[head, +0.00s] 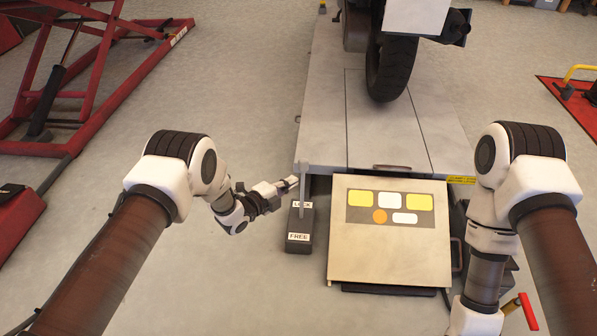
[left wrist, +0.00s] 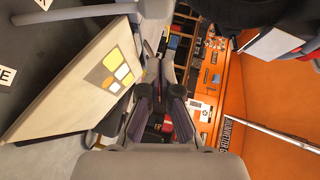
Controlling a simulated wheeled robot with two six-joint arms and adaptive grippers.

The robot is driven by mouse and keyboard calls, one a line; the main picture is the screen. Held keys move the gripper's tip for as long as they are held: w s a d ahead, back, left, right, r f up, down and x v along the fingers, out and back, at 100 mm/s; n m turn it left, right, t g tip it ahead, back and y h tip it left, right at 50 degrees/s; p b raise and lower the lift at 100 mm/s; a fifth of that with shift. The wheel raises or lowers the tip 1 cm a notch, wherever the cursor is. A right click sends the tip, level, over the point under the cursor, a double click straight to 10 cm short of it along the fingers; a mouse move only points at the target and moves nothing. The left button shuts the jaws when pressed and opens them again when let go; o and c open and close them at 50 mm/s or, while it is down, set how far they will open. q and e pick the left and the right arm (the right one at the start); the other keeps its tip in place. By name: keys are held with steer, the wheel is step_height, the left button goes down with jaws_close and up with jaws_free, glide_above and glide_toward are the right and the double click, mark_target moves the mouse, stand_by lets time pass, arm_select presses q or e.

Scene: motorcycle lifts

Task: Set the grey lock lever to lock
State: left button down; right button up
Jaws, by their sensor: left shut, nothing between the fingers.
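The grey lock lever (head: 302,187) stands as a thin upright bar on a dark box (head: 299,226) beside the lift's front left corner. The box has a LOCK label (head: 296,204) at its far end and a FREE label (head: 299,237) at its near end. The lever's upper part is near the LOCK end. My left gripper (head: 291,183) is shut and empty, its tips just left of the lever; I cannot tell if they touch. My right gripper is out of view.
A tilted panel (head: 390,262) with yellow, white and orange patches stands right of the box. The lift platform (head: 325,115) holds a motorcycle wheel (head: 391,68). A red lift frame (head: 85,75) is at the left. The floor left of the box is clear.

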arm_select(q)
steer(key=p+v, duration=0.1)
steer(key=v, duration=0.4)
steer(key=shift+s+r+p, duration=0.2)
steer(key=shift+r+p, duration=0.05)
steer(key=shift+p, duration=0.15)
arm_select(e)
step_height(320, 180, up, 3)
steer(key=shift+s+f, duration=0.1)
